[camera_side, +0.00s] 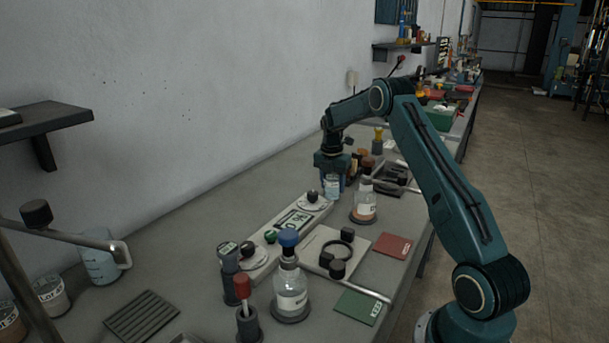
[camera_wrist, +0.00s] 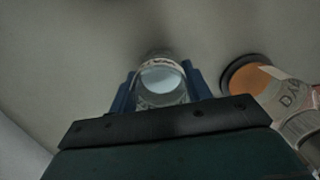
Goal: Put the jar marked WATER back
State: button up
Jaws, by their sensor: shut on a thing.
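My gripper (camera_side: 332,186) points down over the bench, behind the control box. It is shut on a small clear jar (camera_side: 332,190), and blue fingers flank the jar. In the wrist view my gripper (camera_wrist: 160,92) has the jar (camera_wrist: 162,78) between its fingers, with pale content showing. The lettering on the jar is too small to read surely. Whether the jar touches the bench or hangs just above it I cannot tell.
A bottle with orange content (camera_side: 364,208) stands close right of the jar; its label seems to read DYE in the wrist view (camera_wrist: 290,97). A control box (camera_side: 290,226), a blue-topped bottle (camera_side: 290,285), red (camera_side: 392,246) and green (camera_side: 359,306) cards lie nearer. The wall is behind.

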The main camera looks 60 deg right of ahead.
jog(key=shift+f, duration=0.2)
jog(key=o, duration=1.1)
jog(key=shift+r, duration=0.1)
jog(key=r, duration=0.4)
jog(key=a+r, duration=0.1)
jog(key=r, duration=0.7)
jog(key=shift+a, duration=0.25)
